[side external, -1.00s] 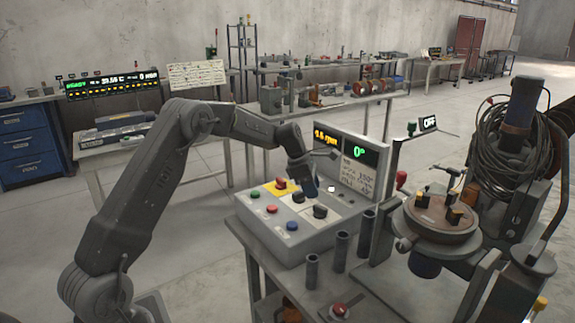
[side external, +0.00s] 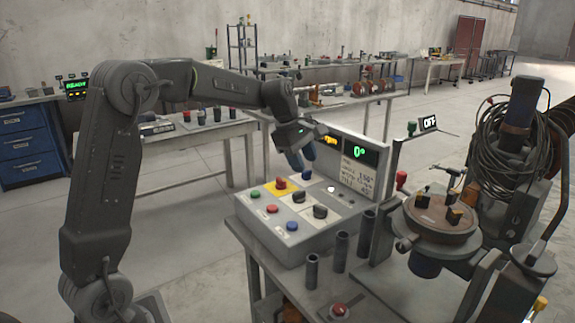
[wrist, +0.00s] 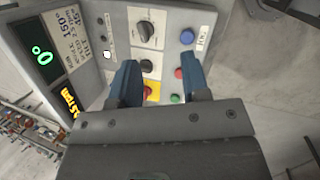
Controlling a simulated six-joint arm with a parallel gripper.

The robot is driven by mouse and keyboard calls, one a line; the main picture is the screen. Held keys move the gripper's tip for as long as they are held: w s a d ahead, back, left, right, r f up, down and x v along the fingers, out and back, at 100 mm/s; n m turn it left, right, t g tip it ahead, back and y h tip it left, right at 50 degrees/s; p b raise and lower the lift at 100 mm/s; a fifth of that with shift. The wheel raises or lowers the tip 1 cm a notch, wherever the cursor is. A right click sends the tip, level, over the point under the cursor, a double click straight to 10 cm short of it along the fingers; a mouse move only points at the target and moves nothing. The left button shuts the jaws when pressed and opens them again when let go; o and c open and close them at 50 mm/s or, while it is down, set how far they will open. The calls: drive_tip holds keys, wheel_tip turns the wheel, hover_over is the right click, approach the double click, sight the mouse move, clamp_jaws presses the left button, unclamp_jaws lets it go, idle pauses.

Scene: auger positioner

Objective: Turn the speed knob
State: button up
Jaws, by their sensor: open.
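The grey control box (side external: 262,226) stands on the bench with two black knobs on its sloped top. The smaller knob (side external: 299,197) sits near the red stop button, and the larger knob (side external: 320,211) is nearer the front right. I cannot read which one is marked for speed. My gripper (side external: 302,157) is open and empty above the back of the box, touching neither knob. In the wrist view, the blue fingers of my gripper (wrist: 160,74) are apart, with the smaller knob (wrist: 146,66) showing between them and the larger knob (wrist: 147,30) beyond.
A red stop button (side external: 281,183) on yellow, a green button (side external: 255,193), a red button (side external: 271,209) and a blue button (side external: 292,226) surround the knobs. The display (side external: 359,155) stands behind, reading 0°. The round turntable (side external: 437,222) is at the right.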

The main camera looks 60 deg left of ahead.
drive_tip(key=s+d+r+m+y, duration=0.1)
drive_tip(key=s+d+r+m, duration=0.2)
drive_tip(key=s+d+m, duration=0.4)
drive_tip(key=shift+s+r+m, duration=0.3)
drive_tip(key=shift+s+r, duration=0.1)
drive_tip(key=shift+s, duration=1)
drive_tip(key=shift+d, duration=0.1)
drive_tip(key=n+g+h, duration=0.2)
drive_tip(key=n+h, duration=0.1)
drive_tip(key=n, duration=0.6)
hover_over(320, 207)
drive_tip(key=s+a, duration=0.2)
drive_tip(key=a, duration=0.3)
wheel_tip(320, 207, down, 11)
drive_tip(key=x, duration=1.3)
drive_tip(key=shift+w+f, duration=0.1)
drive_tip(key=shift+w, duration=0.2)
clamp_jaws()
